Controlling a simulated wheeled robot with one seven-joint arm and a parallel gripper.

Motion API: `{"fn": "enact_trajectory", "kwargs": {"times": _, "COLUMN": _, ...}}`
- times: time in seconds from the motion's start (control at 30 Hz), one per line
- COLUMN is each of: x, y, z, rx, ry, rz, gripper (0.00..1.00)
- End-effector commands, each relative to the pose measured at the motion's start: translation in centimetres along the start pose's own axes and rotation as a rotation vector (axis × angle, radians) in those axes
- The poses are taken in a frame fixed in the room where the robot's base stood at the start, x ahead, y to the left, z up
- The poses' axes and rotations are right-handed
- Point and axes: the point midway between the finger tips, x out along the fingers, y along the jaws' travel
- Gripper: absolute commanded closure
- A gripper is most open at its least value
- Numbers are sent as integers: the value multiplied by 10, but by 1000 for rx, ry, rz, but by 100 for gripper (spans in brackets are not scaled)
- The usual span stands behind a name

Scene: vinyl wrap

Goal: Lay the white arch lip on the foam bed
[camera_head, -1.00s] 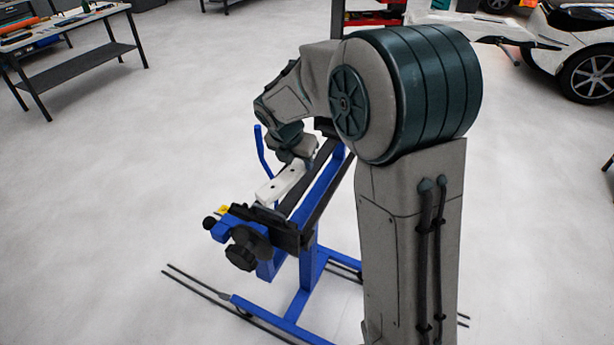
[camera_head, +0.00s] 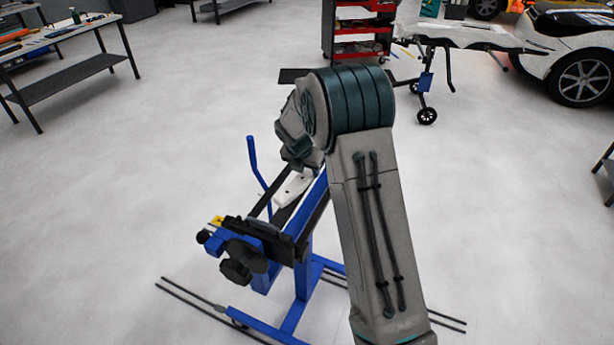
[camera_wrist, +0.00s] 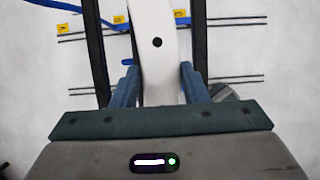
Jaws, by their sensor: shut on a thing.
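The white arch lip (camera_head: 291,188) is a pale strip with a small dark hole, partly hidden behind my arm in the head view. In the wrist view the lip (camera_wrist: 154,45) runs up the middle of the picture. My gripper (camera_wrist: 160,85) is shut on it, with one blue-grey finger on each side. In the head view my gripper's fingers are hidden by my arm. The lip lies over a blue stand with dark parallel rails (camera_head: 312,208). I cannot tell whether it touches them. No foam bed can be made out for certain.
A black knob (camera_head: 236,271) and blue handle (camera_head: 257,165) stick out from the stand. Its thin legs spread on the floor. A workbench (camera_head: 75,75) stands at upper left, a red tool cart (camera_head: 357,48) at the back, a white car (camera_head: 570,60) at upper right. The floor around is clear.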

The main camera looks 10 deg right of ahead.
Motion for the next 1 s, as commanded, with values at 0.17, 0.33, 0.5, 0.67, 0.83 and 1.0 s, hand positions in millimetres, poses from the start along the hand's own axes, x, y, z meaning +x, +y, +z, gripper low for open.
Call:
{"fn": "enact_trajectory", "kwargs": {"times": 0.17, "x": 14, "y": 1, "z": -4, "rx": -3, "ry": 2, "rz": -2, "gripper": 88}}
{"fn": "enact_trajectory", "kwargs": {"times": 0.33, "x": 34, "y": 1, "z": -12, "rx": -2, "ry": 1, "rz": 0, "gripper": 88}}
{"fn": "enact_trajectory", "kwargs": {"times": 0.5, "x": 39, "y": 1, "z": -13, "rx": 1, "ry": -1, "rz": 1, "gripper": 88}}
{"fn": "enact_trajectory", "kwargs": {"times": 0.67, "x": 40, "y": 1, "z": -14, "rx": 0, "ry": -1, "rz": 1, "gripper": 88}}
{"fn": "enact_trajectory", "kwargs": {"times": 0.83, "x": 42, "y": 1, "z": -15, "rx": 0, "ry": 0, "rz": 1, "gripper": 40}}
{"fn": "enact_trajectory", "kwargs": {"times": 1.0, "x": 42, "y": 0, "z": -15, "rx": 0, "ry": 0, "rz": 1, "gripper": 38}}
